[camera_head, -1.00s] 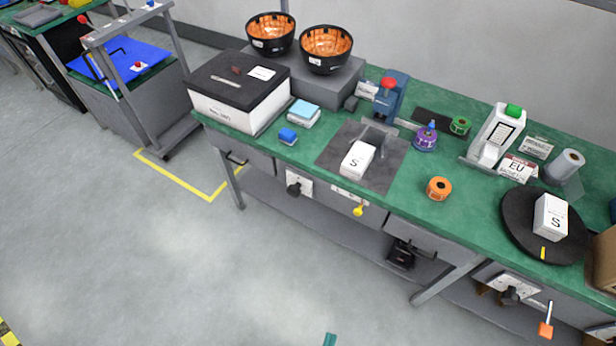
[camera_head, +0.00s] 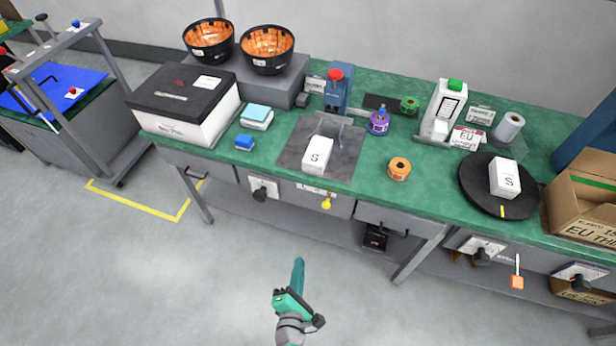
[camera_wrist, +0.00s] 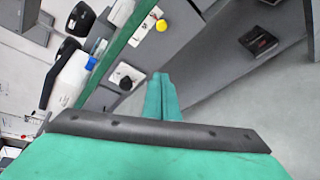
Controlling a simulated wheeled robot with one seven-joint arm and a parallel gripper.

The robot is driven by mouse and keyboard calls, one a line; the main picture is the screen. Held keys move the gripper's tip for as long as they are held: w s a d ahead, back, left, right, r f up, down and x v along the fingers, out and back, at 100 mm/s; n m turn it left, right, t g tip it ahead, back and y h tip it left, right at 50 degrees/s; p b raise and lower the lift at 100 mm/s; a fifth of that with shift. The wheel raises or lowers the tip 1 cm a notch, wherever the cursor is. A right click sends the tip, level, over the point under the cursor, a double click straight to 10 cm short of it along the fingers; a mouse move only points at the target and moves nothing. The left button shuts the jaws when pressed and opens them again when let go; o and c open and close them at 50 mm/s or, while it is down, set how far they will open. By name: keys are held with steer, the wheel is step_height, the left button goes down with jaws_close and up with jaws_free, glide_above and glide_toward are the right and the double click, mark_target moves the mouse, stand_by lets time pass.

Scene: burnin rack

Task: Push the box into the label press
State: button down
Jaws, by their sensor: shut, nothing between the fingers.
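A white box marked S (camera_head: 317,156) stands on a dark grey mat (camera_head: 293,158) at the front of the green bench, against a grey upright bracket (camera_head: 340,130). A second white S box (camera_head: 505,178) stands on a black turntable (camera_head: 475,195) at the right. A blue press-like device with a red knob (camera_head: 338,90) stands behind the mat. A white device with a green top (camera_head: 445,108) stands further right; I cannot tell which is the label press. My gripper (camera_head: 298,262) is shut and empty, in front of the bench and apart from both boxes. Its green fingers also show in the wrist view (camera_wrist: 160,76).
An orange roll (camera_head: 399,168) lies right of the mat. A cardboard carton (camera_head: 580,210) is at the right end. Floor before the bench is clear.

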steer(key=w+r+n+t+h, duration=0.1)
steer(key=w+r+n+h, duration=0.15)
steer(key=w+n, duration=0.35)
steer(key=n+t+h, duration=0.2)
steer(key=n, duration=0.1)
glide_toward(315, 162)
steer(key=w, duration=0.1)
steer(key=w+f, duration=0.1)
steer(key=w, duration=0.1)
steer(key=w+d+f, duration=0.1)
steer(key=w, duration=0.1)
steer(key=shift+w, duration=0.1)
steer(key=x, duration=0.7)
steer(key=shift+w+f, duration=0.1)
steer(key=shift+f, duration=0.05)
steer(key=shift+s, duration=0.2)
